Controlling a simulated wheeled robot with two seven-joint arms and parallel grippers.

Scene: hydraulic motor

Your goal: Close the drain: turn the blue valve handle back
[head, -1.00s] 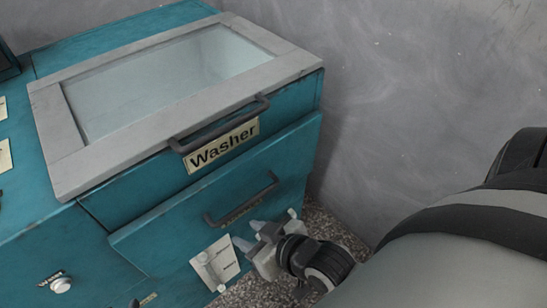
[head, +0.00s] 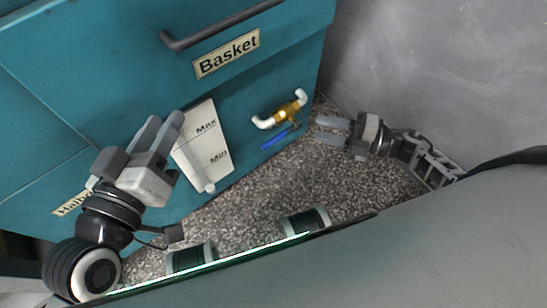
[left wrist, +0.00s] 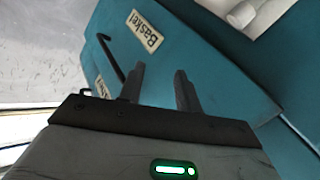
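The blue valve handle (head: 281,137) is on the lower front of the teal cabinet in the head view, just below a brass valve (head: 290,110) with white pipe ends. The handle lies slanted, roughly along the pipe. My right gripper (head: 320,130) is just right of the handle, its fingers pointing left toward it. It is open and empty, with a small gap from the handle. My left gripper (head: 165,124) is in front of the cabinet, left of the level gauge, open and empty. Its parted fingers also show in the left wrist view (left wrist: 158,82).
A white gauge plate marked Max and Min (head: 204,146) stands left of the valve. The Basket drawer handle (head: 220,28) juts out above. A grey wall (head: 430,70) closes the right side. Speckled floor (head: 255,190) lies open below the valve.

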